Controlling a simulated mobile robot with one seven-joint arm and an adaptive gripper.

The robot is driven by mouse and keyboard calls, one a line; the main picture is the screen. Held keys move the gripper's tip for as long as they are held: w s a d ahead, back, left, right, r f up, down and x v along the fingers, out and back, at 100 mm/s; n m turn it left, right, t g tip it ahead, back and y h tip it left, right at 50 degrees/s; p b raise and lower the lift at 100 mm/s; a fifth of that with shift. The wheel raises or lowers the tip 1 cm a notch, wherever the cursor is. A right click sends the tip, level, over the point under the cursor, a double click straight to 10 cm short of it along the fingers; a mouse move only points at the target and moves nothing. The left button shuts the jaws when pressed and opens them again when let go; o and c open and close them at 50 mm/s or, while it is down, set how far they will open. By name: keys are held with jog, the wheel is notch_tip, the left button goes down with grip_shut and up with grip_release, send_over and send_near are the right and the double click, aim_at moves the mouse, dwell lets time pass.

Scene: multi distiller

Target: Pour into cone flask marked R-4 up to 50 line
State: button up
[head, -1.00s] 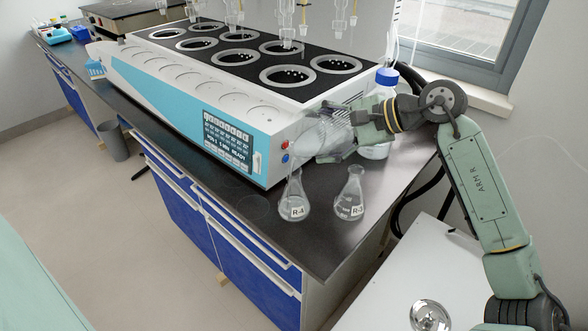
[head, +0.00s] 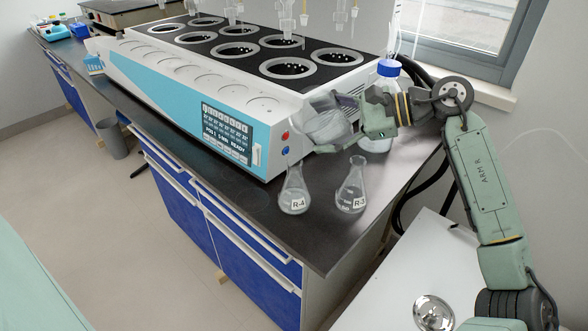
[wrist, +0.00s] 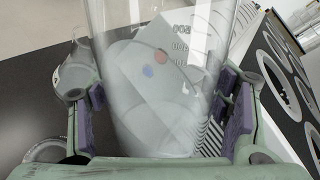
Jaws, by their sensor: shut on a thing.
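The cone flask marked R-4 (head: 294,194) stands upright on the dark bench, with a white label on its front. The cone flask marked R-3 (head: 351,188) stands to its right. My gripper (head: 350,116) is shut on a clear glass beaker (head: 325,125), held above and behind the two flasks and apart from R-4. In the wrist view, the beaker (wrist: 165,90) fills the space between the purple finger pads of my gripper (wrist: 165,110). Its printed scale shows. I cannot make out the liquid level in R-4 or the beaker.
The white and blue multi-place distiller (head: 190,105) stands close behind and left of the beaker. A blue-capped bottle (head: 388,72) stands behind my gripper. The bench front edge lies just before the flasks. Dark bench surface is free left of R-4.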

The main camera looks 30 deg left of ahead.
jog(key=shift+w+f+m+g+p, duration=0.35)
jog(key=shift+f+g+p, duration=0.1)
jog(key=shift+f, duration=0.15)
jog(key=shift+r, duration=0.15)
jog(key=shift+w+m+g+y+b, duration=0.5)
jog(key=shift+m+g+y+b, duration=0.1)
jog(key=shift+m, duration=0.15)
jog(key=shift+w+d+f+m+g+y+b, duration=0.1)
jog(key=shift+w+f+m+g+y+b, duration=0.2)
jog(key=shift+m+b, duration=0.2)
jog(key=shift+w+d+f+m+g+y+b, duration=0.15)
jog(key=shift+w+m+g+y+b, duration=0.25)
jog(key=shift+m+y+b, duration=0.4)
jog(key=shift+m, duration=0.3)
